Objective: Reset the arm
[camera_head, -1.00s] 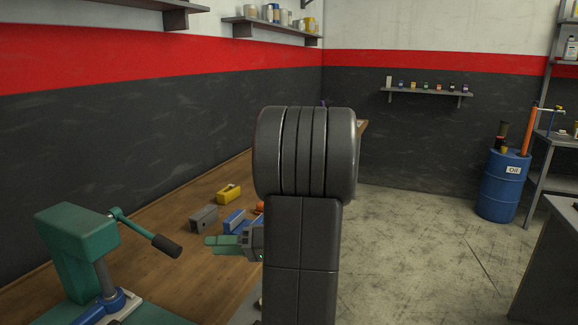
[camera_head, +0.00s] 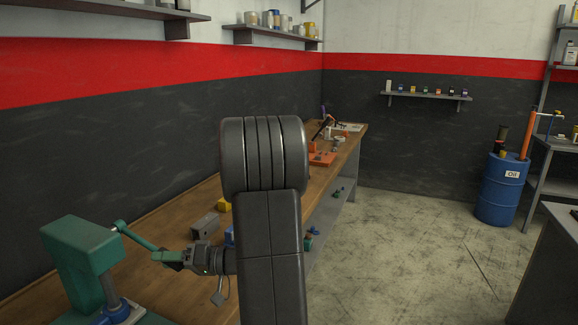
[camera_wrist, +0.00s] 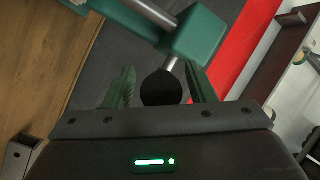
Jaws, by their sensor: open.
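My gripper (camera_head: 168,256) is at the left of the head view, over the wooden workbench, with its green fingers pointing left at the handle of the green press (camera_head: 78,262). In the wrist view my gripper (camera_wrist: 162,88) is open, its two green fingers apart. The black knob (camera_wrist: 161,87) of the press lever shows between the fingers; I cannot tell whether they touch it. The green press body (camera_wrist: 200,35) is beyond. My dark arm covers part of the bench in the head view.
A grey block (camera_head: 205,226) and a yellow block (camera_head: 223,204) lie on the workbench (camera_head: 165,215). Orange parts (camera_head: 322,159) are at its far end. A blue oil drum (camera_head: 502,190) stands at the right. The concrete floor (camera_head: 410,240) between is clear.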

